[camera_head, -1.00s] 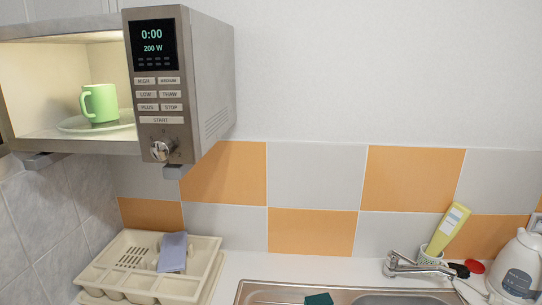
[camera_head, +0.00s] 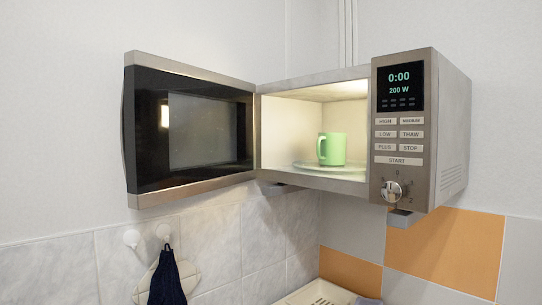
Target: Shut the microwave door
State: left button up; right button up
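The microwave (camera_head: 452,130) is mounted on the wall in the right half of the head view. Its door (camera_head: 200,129) is wide open, swung out to the left, with its dark inner side and window facing me. The lit cavity (camera_head: 285,125) shows a green mug (camera_head: 332,149) standing on a glass plate (camera_head: 312,167). The display reads 0:00 and 200 W. Neither of my grippers is in view.
A dark cloth (camera_head: 167,280) and a pale board (camera_head: 145,283) hang from white wall hooks (camera_head: 132,238) at the lower left. A cream dish rack (camera_head: 318,293) shows at the bottom edge. The space in front of the door looks clear.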

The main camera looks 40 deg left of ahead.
aim_at(148, 79)
jog(key=k+j, duration=0.15)
jog(key=j, duration=0.2)
jog(key=k+j, duration=0.2)
jog(key=j, duration=0.2)
jog(key=k+j, duration=0.15)
jog(key=j, duration=0.2)
jog(key=k+j+z, duration=0.1)
jog(key=j, duration=0.3)
jog(key=k+j, duration=0.35)
jog(key=j, duration=0.75)
jog(key=k+j, duration=0.15)
jog(key=j, duration=0.25)
jog(key=j+z, duration=0.1)
jog(key=j, duration=0.35)
jog(key=k, duration=0.05)
